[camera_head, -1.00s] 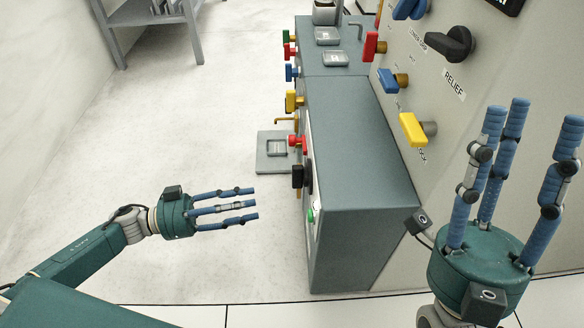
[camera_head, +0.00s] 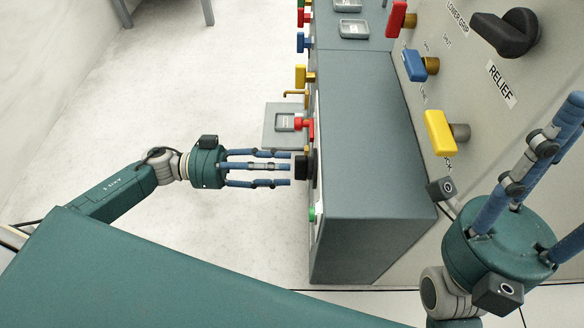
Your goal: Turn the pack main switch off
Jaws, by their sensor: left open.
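A black rotary knob (camera_head: 301,166), which looks like the pack main switch, sticks out of the left face of the low grey-green cabinet (camera_head: 365,170). Its label cannot be read from here. My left gripper (camera_head: 289,168) points right, straight at the knob. Its three blue fingers are open, with their tips just short of the knob or at it; contact cannot be told. My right gripper (camera_head: 556,170) is at the right with its fingers spread, pointing up, and partly cut off by the picture edge.
On the cabinet's left face are a green button (camera_head: 312,214), a red handle (camera_head: 305,126) and a yellow handle (camera_head: 303,77). The tall panel holds a black RELIEF knob (camera_head: 506,33) and a yellow lever (camera_head: 440,132).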

